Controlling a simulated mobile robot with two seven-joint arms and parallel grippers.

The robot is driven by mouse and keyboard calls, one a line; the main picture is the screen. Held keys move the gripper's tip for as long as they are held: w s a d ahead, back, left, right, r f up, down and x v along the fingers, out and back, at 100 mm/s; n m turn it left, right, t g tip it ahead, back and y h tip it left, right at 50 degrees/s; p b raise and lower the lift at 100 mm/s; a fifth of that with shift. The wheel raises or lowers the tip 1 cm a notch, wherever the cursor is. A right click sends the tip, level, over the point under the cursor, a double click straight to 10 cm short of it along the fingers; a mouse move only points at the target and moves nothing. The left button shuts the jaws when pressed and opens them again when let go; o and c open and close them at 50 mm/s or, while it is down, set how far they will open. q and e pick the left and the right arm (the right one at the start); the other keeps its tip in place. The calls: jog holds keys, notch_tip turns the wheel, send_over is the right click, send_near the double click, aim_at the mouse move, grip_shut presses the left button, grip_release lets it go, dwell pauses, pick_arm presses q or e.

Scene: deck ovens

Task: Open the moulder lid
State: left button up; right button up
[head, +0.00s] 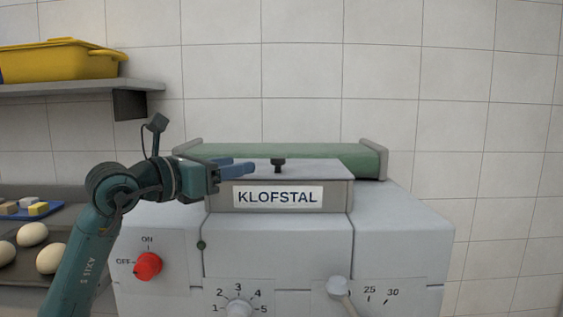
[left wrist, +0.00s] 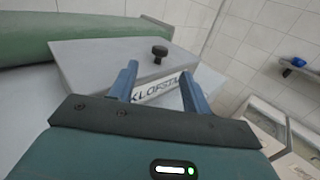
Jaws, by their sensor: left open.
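The moulder (head: 400,225) is a pale grey machine with a KLOFSTAL label on its front. Its flat grey lid (head: 315,168) lies shut on top and carries a small black knob (head: 278,163). The lid (left wrist: 110,62) and knob (left wrist: 159,52) also show in the left wrist view. My left gripper (head: 252,164) has blue fingers and is open and empty. Its fingertips point right, a little left of the knob in the head view and apart from it. In the left wrist view the knob stands beyond the fingertips (left wrist: 158,72). My right gripper is not in view.
A green belt (head: 330,158) runs behind the lid. A red switch (head: 148,266), a numbered dial (head: 238,308) and a lever (head: 338,288) are on the front. At left are a shelf with a yellow bin (head: 62,62) and a tray with dough balls (head: 32,234).

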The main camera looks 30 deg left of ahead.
aim_at(273, 159)
pick_arm(q)
jog(key=p+x, duration=0.2)
jog(key=x, duration=1)
jog(key=shift+s+d+f+p, duration=0.1)
jog(key=shift+p, duration=0.25)
grip_shut()
